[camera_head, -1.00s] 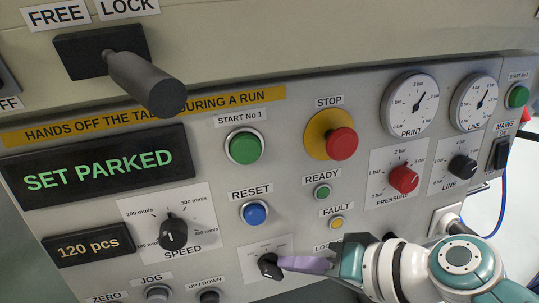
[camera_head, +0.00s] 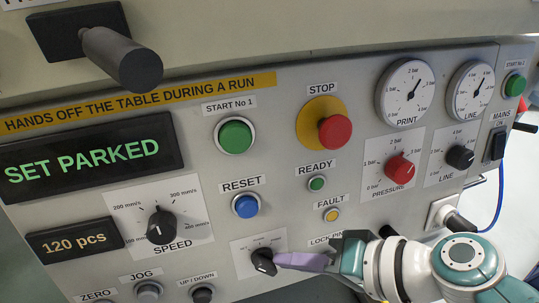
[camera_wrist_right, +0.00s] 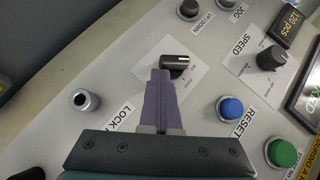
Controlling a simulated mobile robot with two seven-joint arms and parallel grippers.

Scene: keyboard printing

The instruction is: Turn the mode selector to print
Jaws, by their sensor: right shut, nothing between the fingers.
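The mode selector (camera_head: 264,262) is a black knob on a white plate, below the blue RESET button on the grey panel. In the right wrist view the selector (camera_wrist_right: 178,66) sits just beyond the fingertips, and its plate lettering is too small to read. My right gripper (camera_head: 278,260) reaches in from the right with its purple fingers shut and empty. In the right wrist view the fingertips (camera_wrist_right: 160,75) are at the knob's side, touching or nearly touching it. My left gripper is not in view.
A blue RESET button (camera_head: 246,206) and yellow FAULT light (camera_head: 332,215) sit above the selector. The SPEED knob (camera_head: 160,227) is to its left. A red STOP button (camera_head: 335,131) is higher up. A dark handle (camera_head: 121,58) juts out at the upper left. The display (camera_head: 90,157) reads SET PARKED.

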